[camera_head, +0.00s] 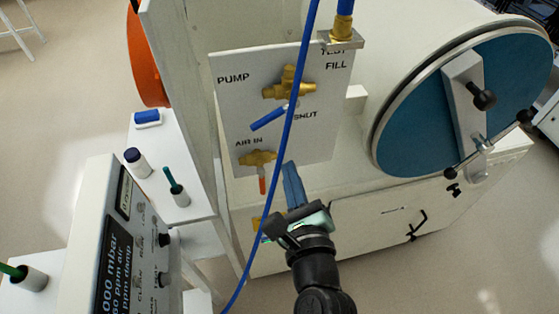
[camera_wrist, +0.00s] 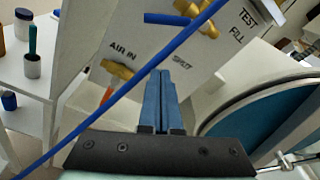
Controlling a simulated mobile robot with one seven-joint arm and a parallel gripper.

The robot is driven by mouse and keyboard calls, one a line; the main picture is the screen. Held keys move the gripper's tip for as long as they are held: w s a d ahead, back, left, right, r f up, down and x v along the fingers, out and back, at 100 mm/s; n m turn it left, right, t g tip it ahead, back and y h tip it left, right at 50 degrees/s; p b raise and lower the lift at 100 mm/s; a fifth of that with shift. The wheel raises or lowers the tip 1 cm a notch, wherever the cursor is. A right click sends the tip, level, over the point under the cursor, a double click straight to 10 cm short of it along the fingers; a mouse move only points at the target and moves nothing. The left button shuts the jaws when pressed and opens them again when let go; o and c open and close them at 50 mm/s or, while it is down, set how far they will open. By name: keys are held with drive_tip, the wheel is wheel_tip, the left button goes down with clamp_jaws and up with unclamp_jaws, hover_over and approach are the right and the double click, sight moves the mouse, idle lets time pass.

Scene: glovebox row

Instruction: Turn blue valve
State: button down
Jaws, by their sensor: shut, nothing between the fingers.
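The blue valve handle (camera_head: 268,118) sits on a white panel (camera_head: 230,110), below a brass valve body (camera_head: 288,86). It slants from the upper right down to the left, beside the label SHUT. In the wrist view the blue handle (camera_wrist: 168,19) shows near the top edge, partly crossed by the blue hose. My gripper (camera_head: 290,166) has blue fingers, shut and empty, below and apart from the handle, near the panel's lower edge. In the wrist view my gripper (camera_wrist: 160,74) points up toward the panel.
A blue hose (camera_head: 290,130) hangs across the panel, close to my gripper. A second brass valve with an orange-red handle (camera_head: 262,184) sits lower left. A round blue door (camera_head: 425,120) stands at the right. A white shelf (camera_head: 195,203) with small containers and a meter (camera_head: 110,240) stand left.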

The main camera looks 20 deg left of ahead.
sight(274, 115)
drive_tip(key=w+a+r+p, duration=0.2)
drive_tip(key=w+a+p, duration=0.2)
drive_tip(key=w+a, duration=0.1)
drive_tip(key=shift+w+a+r+p, duration=0.2)
drive_tip(key=shift+w+a+p, duration=0.15)
drive_tip(key=shift+w, duration=0.2)
